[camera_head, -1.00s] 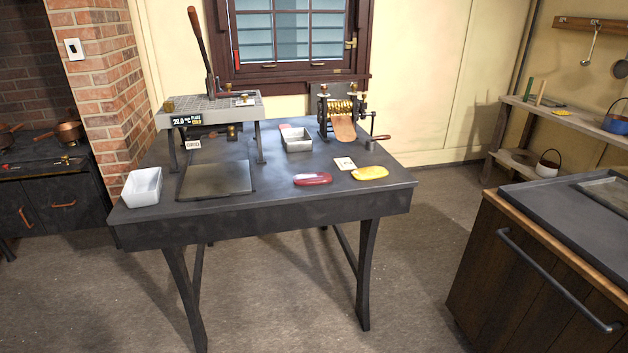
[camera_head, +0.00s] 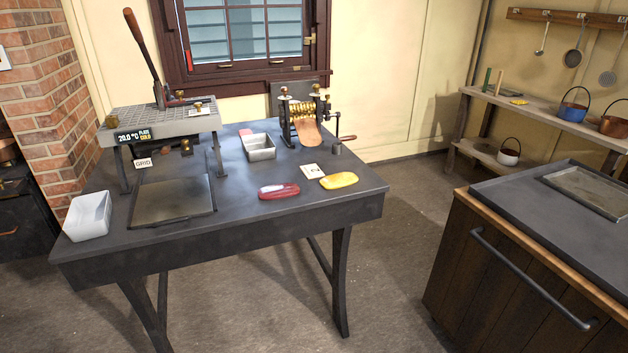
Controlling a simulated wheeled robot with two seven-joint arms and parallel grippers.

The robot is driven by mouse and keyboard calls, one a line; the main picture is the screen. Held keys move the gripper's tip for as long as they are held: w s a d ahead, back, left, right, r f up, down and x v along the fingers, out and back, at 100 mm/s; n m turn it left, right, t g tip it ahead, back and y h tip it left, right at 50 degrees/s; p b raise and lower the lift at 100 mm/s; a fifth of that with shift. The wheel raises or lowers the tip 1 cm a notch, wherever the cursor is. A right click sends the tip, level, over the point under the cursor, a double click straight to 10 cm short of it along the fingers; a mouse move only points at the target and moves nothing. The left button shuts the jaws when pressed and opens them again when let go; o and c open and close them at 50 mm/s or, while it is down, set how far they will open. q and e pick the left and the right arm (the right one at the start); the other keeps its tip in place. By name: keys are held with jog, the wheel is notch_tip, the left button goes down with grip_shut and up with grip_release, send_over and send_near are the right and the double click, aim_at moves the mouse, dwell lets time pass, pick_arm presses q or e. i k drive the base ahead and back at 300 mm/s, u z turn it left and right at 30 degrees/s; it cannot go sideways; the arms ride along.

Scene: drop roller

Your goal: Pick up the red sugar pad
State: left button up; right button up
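The red sugar pad (camera_head: 279,191) lies flat near the front edge of the dark work table (camera_head: 330,208), right of its middle. It is a rounded, glossy oblong. A yellow pad (camera_head: 339,180) lies to its right, apart from it. A small white card (camera_head: 313,171) lies between and slightly behind them. Neither of my grippers shows in this view.
A drop roller with a crank (camera_head: 303,118) stands at the back right of the table. A metal tin (camera_head: 259,147), a dark plate (camera_head: 173,201), a lever press (camera_head: 163,122) and a white tub (camera_head: 88,216) occupy the rest. A wooden cabinet (camera_head: 500,265) stands at right.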

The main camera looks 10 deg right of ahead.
aim_at(287, 190)
jog(key=z, duration=0.2)
jog(key=i, duration=1.5)
jog(key=u, duration=0.5)
